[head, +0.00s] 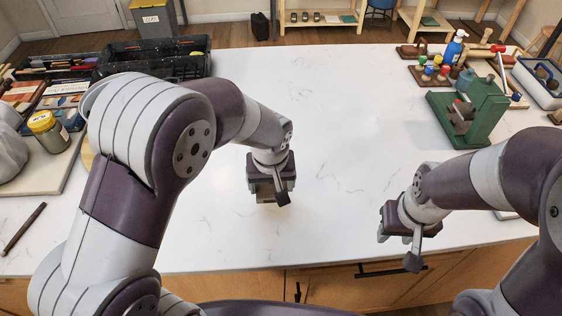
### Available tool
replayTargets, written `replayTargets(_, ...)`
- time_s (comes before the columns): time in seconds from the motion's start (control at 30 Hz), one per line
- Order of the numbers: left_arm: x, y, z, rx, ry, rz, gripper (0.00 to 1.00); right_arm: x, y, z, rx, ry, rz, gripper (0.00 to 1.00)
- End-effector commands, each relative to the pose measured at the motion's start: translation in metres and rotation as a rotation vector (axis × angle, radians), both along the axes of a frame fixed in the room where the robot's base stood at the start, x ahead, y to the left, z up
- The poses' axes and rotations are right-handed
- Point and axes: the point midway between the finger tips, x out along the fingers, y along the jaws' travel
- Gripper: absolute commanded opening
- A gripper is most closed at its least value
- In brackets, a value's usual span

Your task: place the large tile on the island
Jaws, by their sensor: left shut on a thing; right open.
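The island (330,160) has a white, grey-veined top above wooden drawers. My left gripper (268,192) points down over the middle of the island, close above its top. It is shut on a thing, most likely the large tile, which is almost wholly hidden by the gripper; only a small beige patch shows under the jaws. I cannot tell whether it touches the top. My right gripper (393,237) is open near the island's front edge, with nothing seen in it.
Black crate (150,62), yellow-lidded jar (48,131) and dark stick (23,228) are at the left. Green press (470,112), blue bottle (454,48) and paint pots (433,70) are at the right. The island's middle is clear.

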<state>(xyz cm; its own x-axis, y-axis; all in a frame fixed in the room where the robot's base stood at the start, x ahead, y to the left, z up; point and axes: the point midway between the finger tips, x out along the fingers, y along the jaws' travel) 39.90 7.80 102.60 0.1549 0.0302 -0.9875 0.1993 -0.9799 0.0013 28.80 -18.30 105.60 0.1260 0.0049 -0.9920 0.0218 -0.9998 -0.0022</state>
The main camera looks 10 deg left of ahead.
Motion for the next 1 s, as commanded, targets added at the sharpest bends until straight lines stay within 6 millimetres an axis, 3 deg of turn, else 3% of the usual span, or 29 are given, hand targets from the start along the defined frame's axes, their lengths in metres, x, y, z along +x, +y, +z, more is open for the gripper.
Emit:
replayTargets(0.1, 0.026, 0.008, -0.014, 0.001, 0.003, 0.003, 0.42, 0.0, 0.0, 0.008, 0.0, 0.0, 0.0, 0.43)
replayTargets(0.2, 0.039, 0.011, -0.023, 0.0, 0.001, 0.001, 0.42, 0.0, 0.0, 0.01, 0.0, 0.0, 0.0, 0.43)
replayTargets(0.5, 0.043, 0.012, -0.065, 0.0, 0.001, -0.001, 0.42, 0.0, 0.0, 0.019, 0.0, 0.0, 0.0, 0.43)
replayTargets(0.83, 0.043, 0.011, -0.07, 0.0, 0.0, -0.001, 0.42, 0.0, 0.0, 0.015, 0.0, 0.0, 0.0, 0.43)
replayTargets(0.87, 0.043, 0.011, -0.069, 0.0, 0.0, -0.001, 0.85, 0.0, 0.0, 0.016, 0.0, 0.0, 0.0, 0.43)
replayTargets(0.9, 0.043, 0.011, -0.069, 0.0, 0.0, -0.001, 0.98, 0.0, 0.0, 0.016, 0.0, 0.0, 0.0, 0.43)
replayTargets(1.0, 0.043, 0.011, -0.069, 0.0, 0.0, -0.001, 1.0, 0.0, 0.0, 0.016, 0.0, 0.0, 0.0, 0.43)
